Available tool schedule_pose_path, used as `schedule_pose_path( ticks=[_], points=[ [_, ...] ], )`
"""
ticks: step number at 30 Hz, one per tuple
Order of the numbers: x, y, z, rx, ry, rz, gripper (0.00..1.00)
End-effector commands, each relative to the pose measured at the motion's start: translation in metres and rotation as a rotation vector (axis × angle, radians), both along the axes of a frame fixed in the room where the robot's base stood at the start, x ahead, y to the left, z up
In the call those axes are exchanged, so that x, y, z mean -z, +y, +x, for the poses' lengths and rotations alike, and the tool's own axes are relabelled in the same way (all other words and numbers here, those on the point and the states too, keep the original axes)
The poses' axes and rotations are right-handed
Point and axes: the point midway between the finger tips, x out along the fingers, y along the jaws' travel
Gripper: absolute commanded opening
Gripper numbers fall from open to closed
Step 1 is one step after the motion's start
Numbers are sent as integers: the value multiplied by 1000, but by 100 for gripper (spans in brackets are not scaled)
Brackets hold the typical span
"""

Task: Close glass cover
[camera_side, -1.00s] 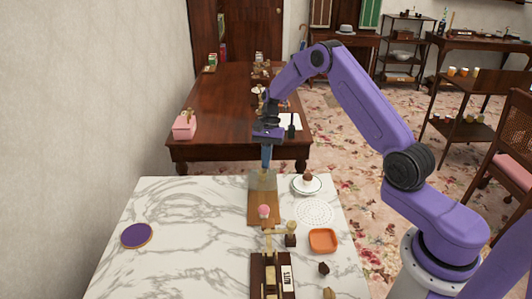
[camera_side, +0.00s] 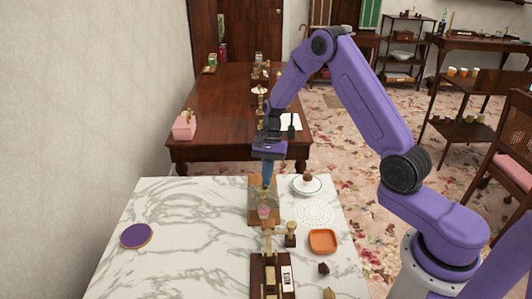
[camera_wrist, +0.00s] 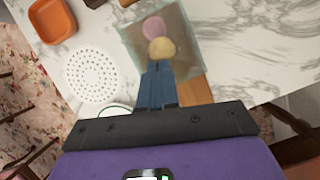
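The clear glass cover (camera_wrist: 190,55) has a gold knob (camera_wrist: 161,48) on top. In the side view the cover (camera_side: 258,207) is around the pink cupcake (camera_side: 264,212), over the wooden board (camera_side: 255,189). The cupcake's pink top (camera_wrist: 153,27) shows through the glass in the wrist view. My gripper (camera_side: 266,187) points down from above, and its blue fingers (camera_wrist: 158,66) are together at the knob, seemingly gripping it. I cannot tell whether the cover's lower rim touches the board.
A purple round coaster (camera_side: 136,235) lies left; marble between is clear.

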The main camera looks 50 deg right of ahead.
Motion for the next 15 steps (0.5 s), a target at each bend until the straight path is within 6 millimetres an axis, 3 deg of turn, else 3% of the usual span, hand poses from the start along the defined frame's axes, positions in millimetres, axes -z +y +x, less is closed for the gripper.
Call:
schedule_pose_path(
  ticks=[5, 11, 15],
  points=[
    [1, -7, 3, 1, 3, 0, 0],
    [1, -35, 20, 4, 0, 0, 0],
    [-28, -45, 26, 1, -6, -1, 0]
  ],
)
